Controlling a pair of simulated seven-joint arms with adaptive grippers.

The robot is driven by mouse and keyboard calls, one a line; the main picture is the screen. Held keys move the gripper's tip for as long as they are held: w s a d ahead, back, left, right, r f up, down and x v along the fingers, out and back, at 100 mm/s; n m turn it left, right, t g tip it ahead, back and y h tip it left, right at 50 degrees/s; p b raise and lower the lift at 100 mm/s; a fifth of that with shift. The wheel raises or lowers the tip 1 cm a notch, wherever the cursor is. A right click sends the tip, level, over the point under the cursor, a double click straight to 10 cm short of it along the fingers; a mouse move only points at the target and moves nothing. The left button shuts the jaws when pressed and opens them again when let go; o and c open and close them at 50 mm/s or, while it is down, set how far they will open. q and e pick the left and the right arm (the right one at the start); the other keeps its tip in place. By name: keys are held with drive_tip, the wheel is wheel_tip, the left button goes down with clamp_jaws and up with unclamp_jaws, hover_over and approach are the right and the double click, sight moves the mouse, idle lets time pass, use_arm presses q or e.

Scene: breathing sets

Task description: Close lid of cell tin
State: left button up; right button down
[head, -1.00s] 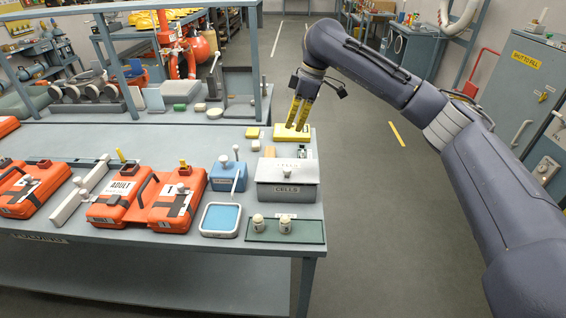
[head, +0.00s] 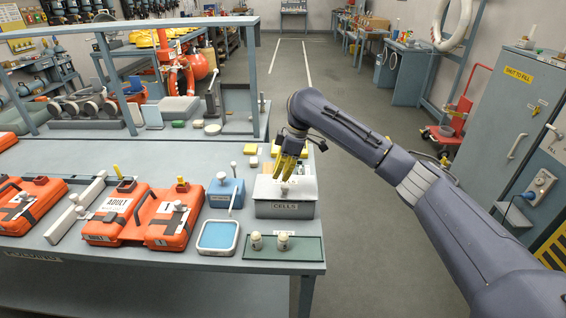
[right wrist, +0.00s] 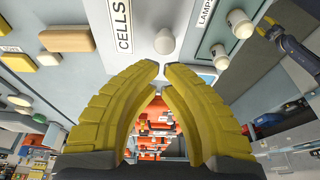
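My right gripper (head: 284,178) has yellow fingers pointing down over the far part of the lid. Its tips are almost together with nothing between them. In the right wrist view the gripper (right wrist: 162,72) is just short of a pale knob (right wrist: 165,41) beside the "CELLS" label (right wrist: 123,22). Contact is not clear.
A blue-padded tray (head: 217,236) and a green mat (head: 300,250) with two small white jars lie in front. Orange cases (head: 117,217) fill the left.

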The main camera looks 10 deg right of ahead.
sight(278, 193)
drive_tip(key=shift+f, duration=1.1)
drive_tip(key=shift+s, duration=0.1)
drive_tip(key=shift+s+a+f+t, duration=0.15)
drive_tip(key=shift+f+t, duration=0.15)
drive_tip(key=shift+f, duration=0.2)
drive_tip(key=shift+s+d+f+t, duration=0.15)
drive_tip(key=shift+f+t, duration=0.15)
drive_tip(key=shift+f, duration=0.2)
drive_tip(key=shift+a, duration=0.1)
